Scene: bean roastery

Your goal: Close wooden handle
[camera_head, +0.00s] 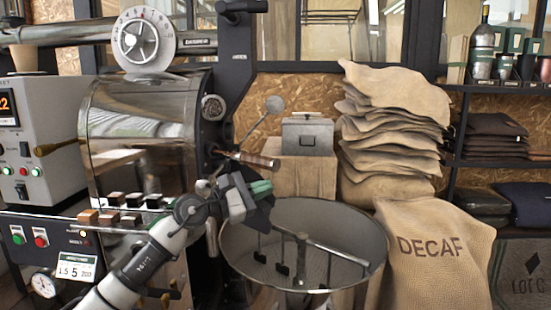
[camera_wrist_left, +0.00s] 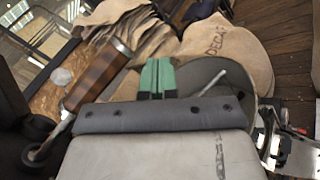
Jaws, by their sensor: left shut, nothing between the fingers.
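The wooden handle (camera_head: 246,159) sticks out to the right from the front of the steel roaster drum (camera_head: 140,130) and has a metal end cap. In the left wrist view the handle (camera_wrist_left: 97,76) lies slanted, left of the fingers. My left gripper (camera_head: 262,187) has green fingertips and is just below the handle in the head view. Its green fingers (camera_wrist_left: 157,77) are shut together with nothing between them. They appear apart from the handle. My right gripper is in neither view.
A round metal cooling bin (camera_head: 345,220) with stirring arms stands below and right of my gripper. Stacked burlap sacks (camera_head: 390,125) and a DECAF sack (camera_head: 435,260) stand to the right. A grey lidded box (camera_head: 307,137) sits behind. A control panel with wooden knobs (camera_head: 115,198) is left.

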